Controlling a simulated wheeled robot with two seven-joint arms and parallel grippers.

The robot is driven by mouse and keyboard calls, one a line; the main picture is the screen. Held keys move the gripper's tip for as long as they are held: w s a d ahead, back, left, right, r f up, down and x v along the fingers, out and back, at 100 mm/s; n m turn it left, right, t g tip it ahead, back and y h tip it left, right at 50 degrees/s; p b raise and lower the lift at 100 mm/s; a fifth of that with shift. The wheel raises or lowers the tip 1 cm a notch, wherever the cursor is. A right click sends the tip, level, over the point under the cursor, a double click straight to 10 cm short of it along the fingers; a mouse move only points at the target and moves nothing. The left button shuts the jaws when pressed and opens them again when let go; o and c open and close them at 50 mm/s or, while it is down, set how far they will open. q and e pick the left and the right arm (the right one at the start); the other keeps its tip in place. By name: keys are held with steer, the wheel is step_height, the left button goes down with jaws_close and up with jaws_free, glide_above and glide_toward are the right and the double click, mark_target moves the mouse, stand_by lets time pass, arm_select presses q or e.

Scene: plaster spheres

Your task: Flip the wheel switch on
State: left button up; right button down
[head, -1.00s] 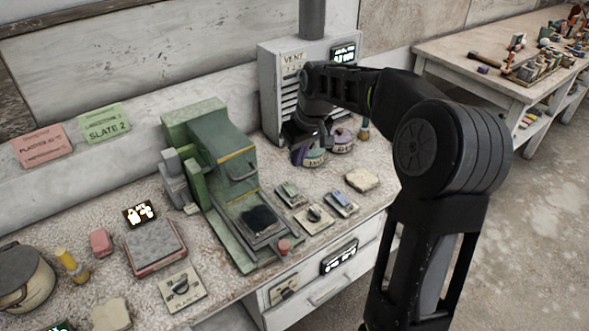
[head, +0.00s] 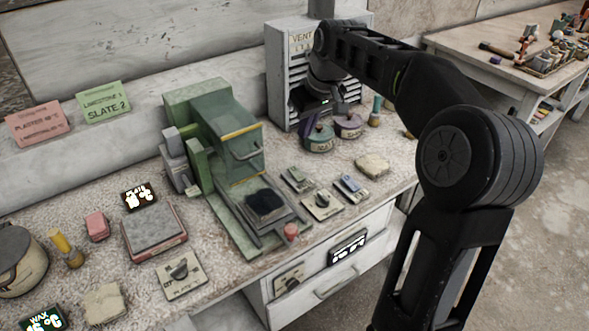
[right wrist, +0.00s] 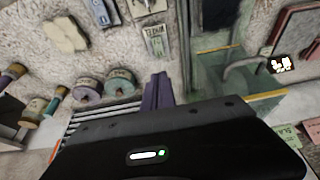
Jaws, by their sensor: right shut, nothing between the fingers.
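Three sit right of the green machine (head: 212,120): a dark-knobbed plate (head: 323,204), a plate with a small lever (head: 298,180) and a blue-topped plate (head: 351,188). Another knobbed plate (head: 181,276) lies near the front edge. My right gripper (right wrist: 157,92) is shut and empty, its purple fingers together. In the head view it hangs beside the vent cabinet, above and behind the three plates, touching none. My left gripper is not in view.
The teal-lidded pot (head: 319,137) and purple-lidded pot (head: 348,124) stand close to my right gripper. The vent cabinet (head: 282,75) is behind it. A grey slab (head: 153,230), pink block (head: 97,226) and stone piece (head: 372,165) lie on the bench.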

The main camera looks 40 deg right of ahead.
mark_target(293, 167)
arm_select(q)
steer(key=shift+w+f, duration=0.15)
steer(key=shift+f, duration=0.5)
arm_select(e)
steer(key=shift+r, duration=0.15)
steer(key=shift+w, duration=0.1)
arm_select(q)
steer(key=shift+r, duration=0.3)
arm_select(e)
steer(key=x, duration=1.4)
steer(key=shift+s, duration=0.3)
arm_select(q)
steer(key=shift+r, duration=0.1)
